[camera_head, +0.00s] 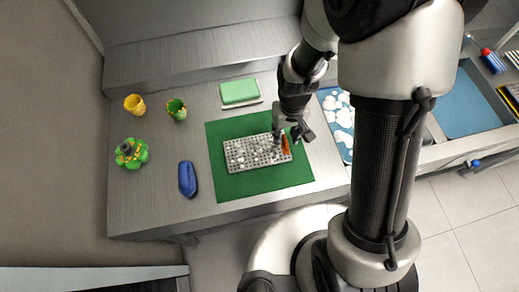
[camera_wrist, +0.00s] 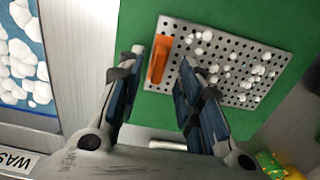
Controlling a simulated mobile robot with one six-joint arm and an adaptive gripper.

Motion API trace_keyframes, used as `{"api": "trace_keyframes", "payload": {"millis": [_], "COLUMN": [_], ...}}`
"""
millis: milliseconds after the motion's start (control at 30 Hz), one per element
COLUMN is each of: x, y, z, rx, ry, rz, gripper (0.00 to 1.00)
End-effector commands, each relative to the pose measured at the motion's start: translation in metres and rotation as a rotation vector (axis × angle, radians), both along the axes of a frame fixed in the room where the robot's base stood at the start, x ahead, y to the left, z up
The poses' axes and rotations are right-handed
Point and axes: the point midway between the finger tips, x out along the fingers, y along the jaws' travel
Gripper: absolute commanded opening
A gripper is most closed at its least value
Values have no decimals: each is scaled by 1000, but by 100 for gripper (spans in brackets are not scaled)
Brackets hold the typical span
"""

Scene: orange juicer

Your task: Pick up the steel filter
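The steel filter (camera_head: 240,155) is a flat grey perforated plate with an orange handle (camera_head: 286,145) at its right end. It lies on the green mat (camera_head: 240,188) with small white lumps scattered on it. In the wrist view the filter (camera_wrist: 222,40) is at the top, with its orange handle (camera_wrist: 158,62) on its left side. My gripper (camera_head: 292,137) is over the handle end. In the wrist view my gripper (camera_wrist: 171,57) is open, with the handle showing between its fingers. I cannot tell whether a finger touches it.
A blue elongated object (camera_head: 187,179) lies left of the mat. A green box (camera_head: 240,92) is behind it. A yellow cup (camera_head: 134,104), a green cup (camera_head: 176,109) and a green-yellow item (camera_head: 131,153) stand at left. A blue tray with white pieces (camera_head: 338,110) is at right.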

Motion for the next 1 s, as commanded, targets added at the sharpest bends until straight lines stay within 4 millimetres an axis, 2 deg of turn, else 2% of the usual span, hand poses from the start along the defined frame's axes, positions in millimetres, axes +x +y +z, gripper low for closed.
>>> {"api": "trace_keyframes", "payload": {"millis": [33,200,467,1000], "x": [0,1,1,1], "y": [-1,-1,-1,-1], "z": [-12,-30,-32,-32], "rx": [-1,-1,0,0], "ry": [4,2,0,1], "rz": [-1,0,0,0], "gripper": [33,33,33,0]}}
